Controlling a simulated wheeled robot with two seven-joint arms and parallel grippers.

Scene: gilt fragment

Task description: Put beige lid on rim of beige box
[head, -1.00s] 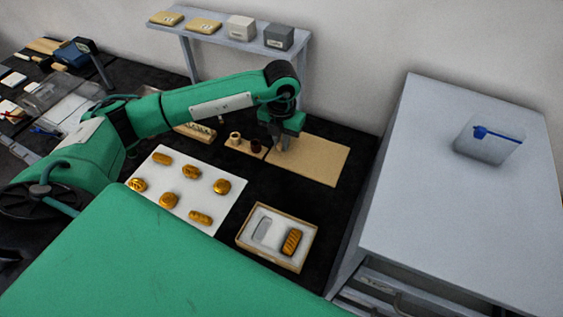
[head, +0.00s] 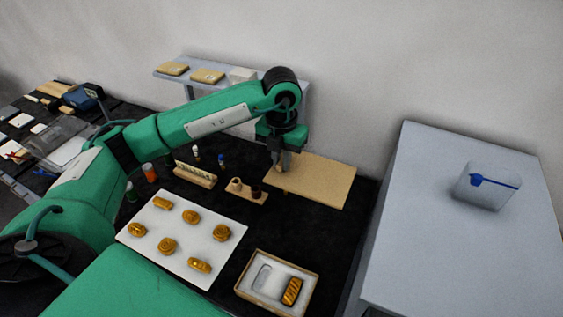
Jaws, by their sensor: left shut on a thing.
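The beige lid (head: 318,182) is a flat rectangular panel over the back of the black table. My left gripper (head: 280,167) is shut on the lid near its left end, and the lid appears raised a little above the table. The open beige box (head: 261,305) sits at the front of the table, nearer than the lid. It has a white insert with an empty recess on the left and a ridged gold piece (head: 291,291) on the right. My right gripper is not in view.
A white board (head: 170,262) with several gold pieces lies left of the box. A small wooden holder (head: 247,193) stands near the lid. A grey cabinet (head: 460,250) with a translucent container is at the right. A shelf (head: 215,85) runs along the wall.

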